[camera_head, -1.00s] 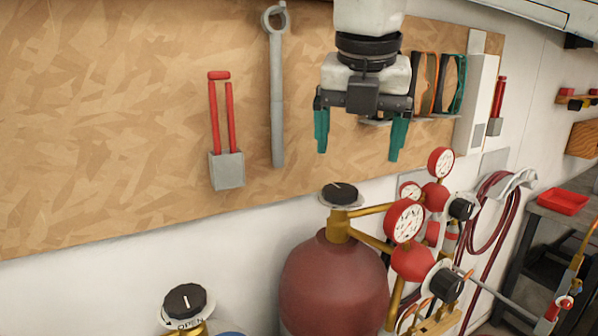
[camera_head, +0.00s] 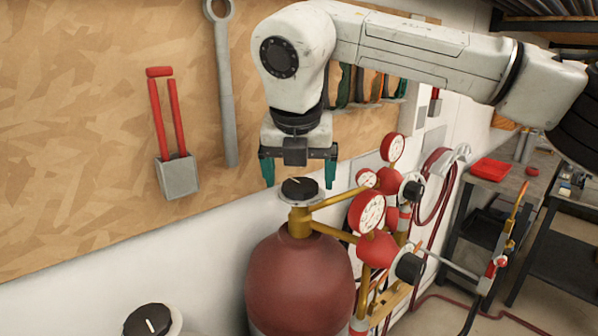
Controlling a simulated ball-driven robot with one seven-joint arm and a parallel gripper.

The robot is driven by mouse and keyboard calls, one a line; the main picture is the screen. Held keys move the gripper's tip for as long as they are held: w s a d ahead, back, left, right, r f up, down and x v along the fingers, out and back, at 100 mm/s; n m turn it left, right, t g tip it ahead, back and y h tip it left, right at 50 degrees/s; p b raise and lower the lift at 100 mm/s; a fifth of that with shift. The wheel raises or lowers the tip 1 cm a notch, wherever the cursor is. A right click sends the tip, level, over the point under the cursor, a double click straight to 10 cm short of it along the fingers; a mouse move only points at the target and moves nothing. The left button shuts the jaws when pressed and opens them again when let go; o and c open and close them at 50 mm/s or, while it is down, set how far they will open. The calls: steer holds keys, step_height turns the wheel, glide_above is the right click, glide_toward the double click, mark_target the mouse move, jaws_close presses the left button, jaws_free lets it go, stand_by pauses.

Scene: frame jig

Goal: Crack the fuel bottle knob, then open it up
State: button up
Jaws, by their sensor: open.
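The dark red fuel bottle (camera_head: 300,283) stands below the middle of the head view, with a brass neck. Its black knob (camera_head: 299,188) with a pale pointer line sits on top over a light dial plate. My gripper (camera_head: 299,184) points down with teal fingers spread wide, one on each side of the knob in the picture. It is open and holds nothing. The fingertips appear at about the knob's height; whether they are level with it in depth, I cannot tell. No contact shows.
Red regulators with gauges (camera_head: 367,212) and black knobs stand close to the right of the bottle. Another black knob (camera_head: 151,320) shows at the lower left. A board (camera_head: 90,120) with a wrench (camera_head: 225,95) and red-handled tool (camera_head: 176,150) is behind. A red tray (camera_head: 491,169) sits on a bench at right.

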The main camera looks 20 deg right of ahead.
steer(key=shift+w+d+f, duration=0.1)
steer(key=shift+w+f, duration=0.05)
steer(key=shift+f, duration=0.35)
steer(key=c, duration=1.1)
